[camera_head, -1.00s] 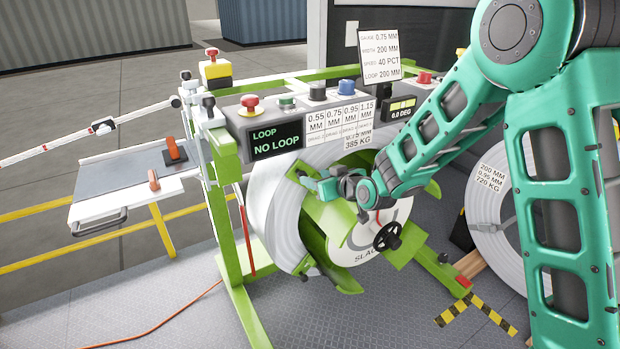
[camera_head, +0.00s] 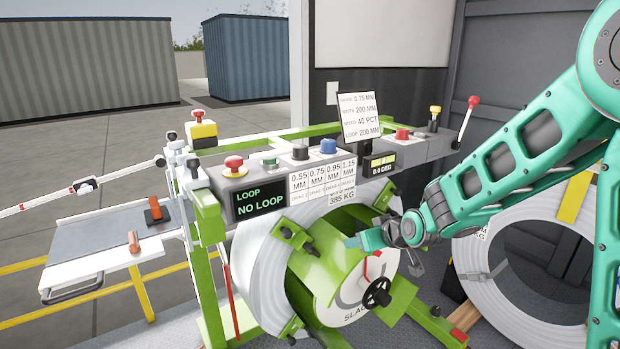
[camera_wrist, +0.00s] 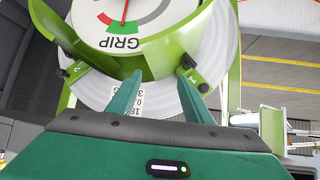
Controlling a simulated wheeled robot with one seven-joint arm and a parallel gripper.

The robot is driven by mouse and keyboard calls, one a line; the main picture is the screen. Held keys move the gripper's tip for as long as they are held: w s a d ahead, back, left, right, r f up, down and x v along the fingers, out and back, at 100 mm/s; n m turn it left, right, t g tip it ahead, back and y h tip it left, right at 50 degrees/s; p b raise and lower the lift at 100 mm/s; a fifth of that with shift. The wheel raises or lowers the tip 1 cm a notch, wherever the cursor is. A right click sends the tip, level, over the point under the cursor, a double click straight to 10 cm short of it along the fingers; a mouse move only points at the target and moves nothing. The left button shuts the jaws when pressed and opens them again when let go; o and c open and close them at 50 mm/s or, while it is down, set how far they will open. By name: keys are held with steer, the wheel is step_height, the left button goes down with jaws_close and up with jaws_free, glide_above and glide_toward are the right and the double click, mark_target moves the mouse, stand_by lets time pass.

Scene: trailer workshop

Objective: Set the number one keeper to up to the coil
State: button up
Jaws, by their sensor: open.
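The coil (camera_head: 262,285) is a pale grey ring of strip on the green decoiler, standing upright. Green keepers with black knobs sit around its face: an upper one (camera_head: 296,236) and a lower one (camera_head: 291,327) in the head view. In the wrist view one keeper (camera_wrist: 73,71) is at left and another (camera_wrist: 192,72) at right, by the right fingertip; contact is unclear. I cannot read for certain which is number one. My gripper (camera_head: 352,242) is open and empty, in front of the drum, right of the upper keeper. Its two fingers (camera_wrist: 159,78) point toward the coil.
A round grip dial (camera_head: 340,290) and black handwheel (camera_head: 376,292) are at the drum's front. The control console (camera_head: 262,178) reads NO LOOP. A second coil (camera_head: 480,270) stands at right, behind my arm.

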steer(key=s+d+r+m+g+h, duration=0.1)
steer(key=s+d+m+h, duration=0.1)
steer(key=s+d, duration=0.45)
steer(key=s+d+m+g+h, duration=0.1)
steer(key=s+d, duration=0.2)
steer(key=d, duration=0.6)
steer(key=s+d+r+m+g, duration=0.1)
steer(key=s+d+m+g, duration=0.1)
steer(key=s, duration=0.8)
steer(key=s+d+m+g, duration=0.3)
steer(key=s+d, duration=0.2)
steer(key=s, duration=0.5)
steer(key=s+d+r+m+g, duration=0.1)
steer(key=s+d+m+g, duration=0.1)
steer(key=s, duration=0.9)
steer(key=shift+d+r+m+g+h, duration=0.3)
steer(key=shift+d+m, duration=0.3)
steer(key=shift+d, duration=0.65)
steer(key=shift+w+f, duration=0.25)
steer(key=shift+w, duration=0.3)
